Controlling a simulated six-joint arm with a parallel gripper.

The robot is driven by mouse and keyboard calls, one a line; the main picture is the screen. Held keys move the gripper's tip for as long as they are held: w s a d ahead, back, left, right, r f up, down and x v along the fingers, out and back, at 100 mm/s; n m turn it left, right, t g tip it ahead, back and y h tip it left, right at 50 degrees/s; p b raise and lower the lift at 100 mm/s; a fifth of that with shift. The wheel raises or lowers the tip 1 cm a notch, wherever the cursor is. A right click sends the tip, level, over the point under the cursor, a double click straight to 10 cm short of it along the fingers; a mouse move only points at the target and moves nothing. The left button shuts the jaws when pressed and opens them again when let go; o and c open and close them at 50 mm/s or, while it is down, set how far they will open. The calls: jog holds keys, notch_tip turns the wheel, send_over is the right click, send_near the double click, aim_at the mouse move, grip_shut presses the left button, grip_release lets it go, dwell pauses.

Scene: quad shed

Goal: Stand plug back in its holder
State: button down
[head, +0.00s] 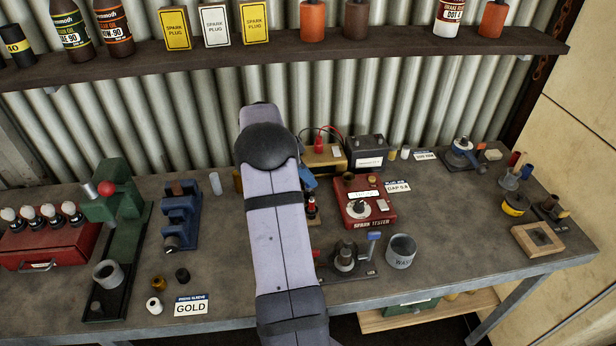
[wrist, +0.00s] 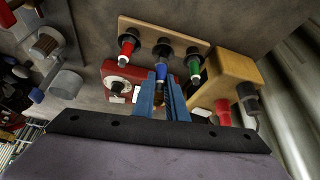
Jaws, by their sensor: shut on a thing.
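A tan holder strip (wrist: 186,36) carries a row of dark round seats in the wrist view. A red-banded plug (wrist: 127,48) stands in one end seat and a green-banded plug (wrist: 194,64) in the other. A blue-banded plug (wrist: 161,71) lines up with the middle seat. My gripper (wrist: 161,100) has its blue fingers shut on the near end of the blue plug. Whether that plug is fully down in its seat cannot be told. In the head view my arm hides most of the holder; the red plug (head: 311,206) shows beside it.
A red spark tester (head: 366,203) stands right of my arm, with a yellow box (head: 325,158) and a dark battery (head: 367,152) behind. A grey metal cup (head: 401,251) is nearer the front. A shelf (head: 400,50) runs above the bench.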

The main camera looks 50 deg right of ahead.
jog(key=shift+f+b, duration=1.4)
dwell(0.9)
dwell(0.4)
jog(key=c, duration=1.3)
grip_release()
jog(key=shift+r, duration=0.1)
jog(key=shift+r+p, duration=1.75)
jog(key=shift+r, duration=1.65)
